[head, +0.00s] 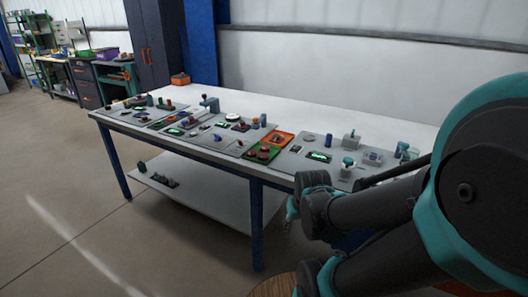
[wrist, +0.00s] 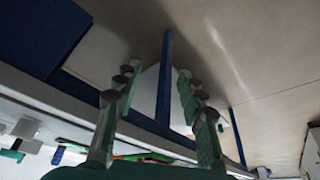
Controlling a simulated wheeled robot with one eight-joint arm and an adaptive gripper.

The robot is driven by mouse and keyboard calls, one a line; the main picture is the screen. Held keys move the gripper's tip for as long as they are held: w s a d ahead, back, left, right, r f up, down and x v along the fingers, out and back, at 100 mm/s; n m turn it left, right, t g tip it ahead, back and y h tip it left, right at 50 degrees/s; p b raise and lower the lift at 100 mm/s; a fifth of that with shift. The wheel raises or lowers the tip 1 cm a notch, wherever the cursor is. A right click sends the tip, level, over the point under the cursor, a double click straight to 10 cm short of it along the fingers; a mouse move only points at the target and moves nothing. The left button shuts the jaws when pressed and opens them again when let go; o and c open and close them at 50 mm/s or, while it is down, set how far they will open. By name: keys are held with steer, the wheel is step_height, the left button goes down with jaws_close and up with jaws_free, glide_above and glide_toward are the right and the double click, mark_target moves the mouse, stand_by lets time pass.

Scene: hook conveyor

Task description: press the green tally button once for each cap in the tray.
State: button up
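A green tray (head: 252,158) lies near the table's front edge and holds a few small brown-red round pieces (head: 264,150) that look like caps; their count is too small to tell. To its right, a teal-green knob (head: 348,161) sits on a pale block and may be the tally button. A dark display (head: 319,156) with green lit marks lies left of it. My gripper (head: 292,208) hangs by the table's front edge, below and left of the knob, touching nothing visible. In the wrist view, its two green fingers (wrist: 155,112) are spread with nothing between them.
An orange tray (head: 278,139) adjoins the green one. Other blocks with knobs (head: 352,137) stand to the right, and several panels with small parts fill the left. A blue leg (head: 257,225) and lower shelf (head: 215,200) are below.

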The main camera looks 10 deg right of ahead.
steer(key=shift+c, duration=0.4)
jaws_close()
stand_by(1.1)
